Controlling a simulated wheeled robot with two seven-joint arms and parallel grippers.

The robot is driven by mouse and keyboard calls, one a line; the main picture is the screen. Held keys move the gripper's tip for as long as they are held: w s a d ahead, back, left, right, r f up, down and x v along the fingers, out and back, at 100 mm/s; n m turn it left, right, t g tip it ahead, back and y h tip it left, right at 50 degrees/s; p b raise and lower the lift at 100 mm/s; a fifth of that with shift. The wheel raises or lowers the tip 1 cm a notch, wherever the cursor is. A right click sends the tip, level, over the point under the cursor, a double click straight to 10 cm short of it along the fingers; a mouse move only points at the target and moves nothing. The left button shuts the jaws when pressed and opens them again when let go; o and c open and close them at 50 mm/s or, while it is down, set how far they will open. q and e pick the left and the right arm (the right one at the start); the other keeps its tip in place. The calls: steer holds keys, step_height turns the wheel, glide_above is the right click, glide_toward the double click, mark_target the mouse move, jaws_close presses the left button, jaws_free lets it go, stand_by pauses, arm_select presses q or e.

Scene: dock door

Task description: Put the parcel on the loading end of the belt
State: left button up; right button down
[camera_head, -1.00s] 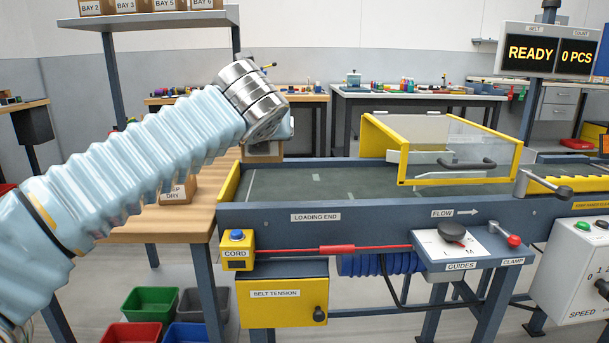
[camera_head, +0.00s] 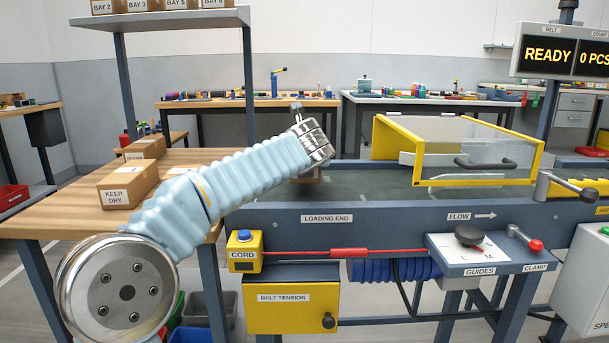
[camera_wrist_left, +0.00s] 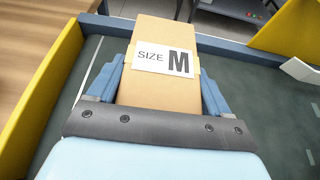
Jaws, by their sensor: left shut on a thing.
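The parcel (camera_wrist_left: 160,92) is a brown box with a white "SIZE M" label. My left gripper (camera_wrist_left: 162,78) has its blue fingers on both sides of the parcel and is shut on it. In the head view, a small part of the parcel (camera_head: 308,179) shows below my left wrist, over the left part of the dark green belt (camera_head: 375,183), behind the "LOADING END" label (camera_head: 326,218). The wrist hides most of the gripper there. I cannot tell whether the parcel touches the belt. My right gripper is in neither view.
A yellow-framed clear guard (camera_head: 480,181) covers the belt further right. A yellow side plate (camera_wrist_left: 40,100) edges the loading end. A wooden table (camera_head: 80,215) at left holds a "KEEP DRY" box (camera_head: 128,187) and another box. The display (camera_head: 561,55) reads READY, 0 PCS.

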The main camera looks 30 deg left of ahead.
arm_select(q)
steer(key=shift+f+b, duration=0.55)
steer(key=shift+f, duration=0.95)
steer(key=shift+f, duration=0.15)
steer(key=o, duration=1.2)
steer(key=shift+r, duration=0.2)
steer(key=v, duration=1.2)
steer(key=shift+d+p, duration=0.1)
steer(key=shift+p, duration=0.25)
